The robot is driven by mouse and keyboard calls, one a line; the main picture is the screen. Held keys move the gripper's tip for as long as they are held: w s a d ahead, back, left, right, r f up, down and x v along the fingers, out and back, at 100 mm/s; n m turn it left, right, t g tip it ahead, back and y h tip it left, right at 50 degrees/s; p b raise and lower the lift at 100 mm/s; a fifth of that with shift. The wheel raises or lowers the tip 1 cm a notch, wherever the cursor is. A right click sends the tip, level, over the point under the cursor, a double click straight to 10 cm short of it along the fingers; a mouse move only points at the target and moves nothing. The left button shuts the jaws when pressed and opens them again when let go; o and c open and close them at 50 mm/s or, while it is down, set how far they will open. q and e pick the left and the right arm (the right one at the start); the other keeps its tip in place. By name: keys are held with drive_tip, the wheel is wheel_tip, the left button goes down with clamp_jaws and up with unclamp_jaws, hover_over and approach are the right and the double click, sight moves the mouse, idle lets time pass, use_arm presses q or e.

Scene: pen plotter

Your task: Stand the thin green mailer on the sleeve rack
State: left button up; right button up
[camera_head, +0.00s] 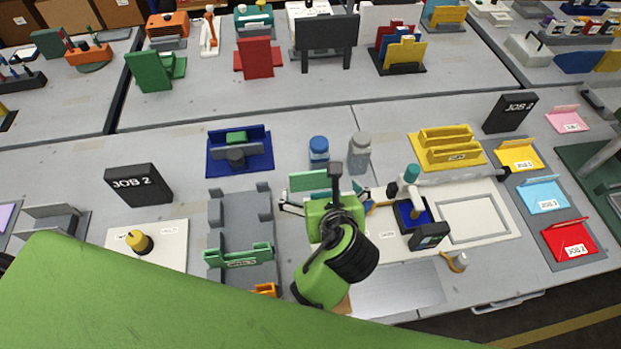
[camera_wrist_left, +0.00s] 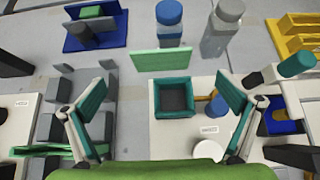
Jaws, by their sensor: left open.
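A thin pale green panel (camera_head: 309,181), which looks like the mailer, stands edge-up behind my left gripper; it also shows in the left wrist view (camera_wrist_left: 165,62), in front of the bottles. My left gripper (camera_head: 326,191) is open and empty, its fingers spread to either side (camera_wrist_left: 160,86) above the bench, apart from the panel. A grey rack with upright posts (camera_head: 240,205), possibly the sleeve rack, lies left of the gripper. A labelled green piece (camera_head: 239,256) spans its front end. My right gripper is not in view.
A blue-capped bottle (camera_head: 319,152) and a grey bottle (camera_head: 359,152) stand close behind the panel. A dark teal open box (camera_wrist_left: 175,99) lies below the gripper. A blue tray (camera_head: 259,165) is behind the grey rack. A yellow double-slotted holder (camera_head: 432,161) stands right.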

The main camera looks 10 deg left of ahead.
sight(314, 174)
use_arm(q)
drive_tip(key=x, duration=0.7)
drive_tip(key=shift+w+a+f, duration=0.1)
drive_tip(key=shift+w+a, duration=0.05)
drive_tip(key=shift+w, duration=0.2)
drive_tip(key=x, duration=0.5)
drive_tip(key=shift+f+p, duration=0.2)
drive_tip(key=shift+p, duration=0.1)
drive_tip(key=shift+s, duration=0.1)
drive_tip(key=c, duration=0.9)
drive_tip(key=shift+r, duration=0.15)
